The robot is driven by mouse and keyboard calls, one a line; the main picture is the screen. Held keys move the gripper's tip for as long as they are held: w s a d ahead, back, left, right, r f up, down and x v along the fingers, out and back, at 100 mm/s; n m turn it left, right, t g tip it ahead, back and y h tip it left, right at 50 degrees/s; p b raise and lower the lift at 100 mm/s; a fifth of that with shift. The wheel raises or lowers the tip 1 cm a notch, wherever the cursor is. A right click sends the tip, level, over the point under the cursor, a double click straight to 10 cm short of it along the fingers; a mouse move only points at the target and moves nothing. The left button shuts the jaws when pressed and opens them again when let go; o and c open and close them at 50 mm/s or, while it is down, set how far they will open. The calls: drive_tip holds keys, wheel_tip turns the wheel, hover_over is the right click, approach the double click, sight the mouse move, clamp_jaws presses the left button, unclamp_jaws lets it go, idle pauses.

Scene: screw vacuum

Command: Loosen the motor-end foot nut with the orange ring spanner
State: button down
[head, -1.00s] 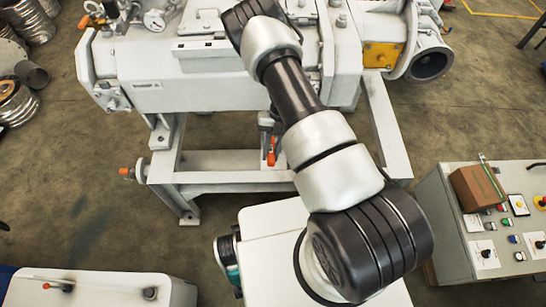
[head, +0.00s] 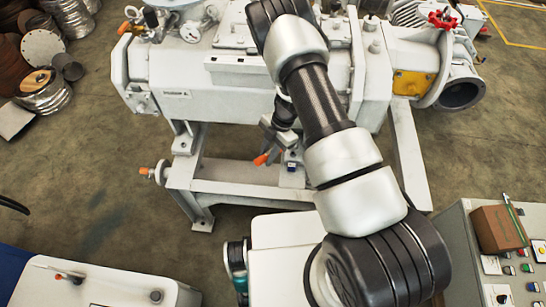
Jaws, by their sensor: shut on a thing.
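My gripper (head: 280,133) is beneath the grey vacuum pump body (head: 200,95), shut on the orange ring spanner (head: 263,158). Only the spanner's orange end shows, pointing down and left. Its ring end is hidden by my gripper or too small to make out. A pump foot (head: 291,160) sits on the frame just right of the spanner. I cannot make out a nut there, nor whether the ring is around one. Another foot (head: 186,138) stands on the frame's left end.
The grey support frame (head: 235,178) runs below the pump, with an orange-tipped fitting (head: 146,171) sticking out at left. A control cabinet (head: 470,250) with a brown box (head: 497,228) stands at right. A white cabinet (head: 110,285) is at lower left.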

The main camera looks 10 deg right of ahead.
drive_tip(key=shift+s, duration=0.1)
drive_tip(key=shift+r+t, duration=0.1)
drive_tip(key=shift+t, duration=0.2)
drive_tip(key=shift+s+f+t+b, duration=0.1)
drive_tip(key=shift+f+t+b, duration=0.1)
drive_tip(key=shift+t+b, duration=0.2)
drive_tip(key=shift+f+b, duration=1.35)
drive_tip(key=shift+f, duration=2.15)
drive_tip(key=shift+d, duration=0.1)
